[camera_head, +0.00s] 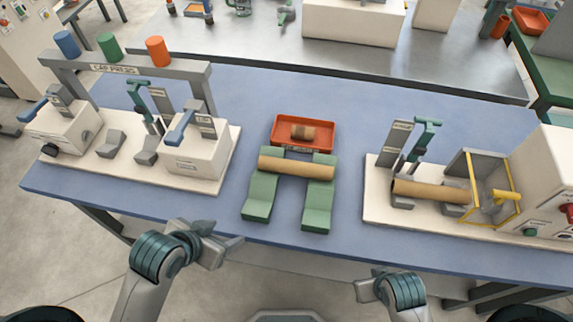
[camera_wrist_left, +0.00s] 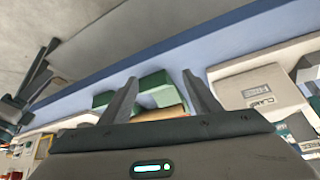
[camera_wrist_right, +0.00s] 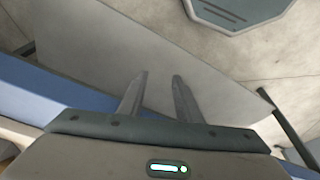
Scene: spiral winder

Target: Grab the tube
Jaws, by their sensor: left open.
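A tan cardboard tube (camera_head: 297,167) lies crosswise on a green two-legged cradle (camera_head: 318,196) mid-table. A second tan tube (camera_head: 430,192) lies in the winder station at the right, its right end by a yellow-framed guard (camera_head: 492,190). My left gripper (camera_head: 232,246) is open and empty in front of the table's front edge, left of and nearer than the cradle. In the left wrist view, part of a tan tube (camera_wrist_left: 160,113) and green cradle (camera_wrist_left: 156,90) show between and behind its fingers. My right gripper (camera_head: 362,286) is low in front of the table; its fingers (camera_wrist_right: 160,76) stand apart, empty.
The cap press (camera_head: 130,68) stands at the left with blue, green and orange caps on top. The blue table (camera_head: 335,240) is clear either side of the cradle.

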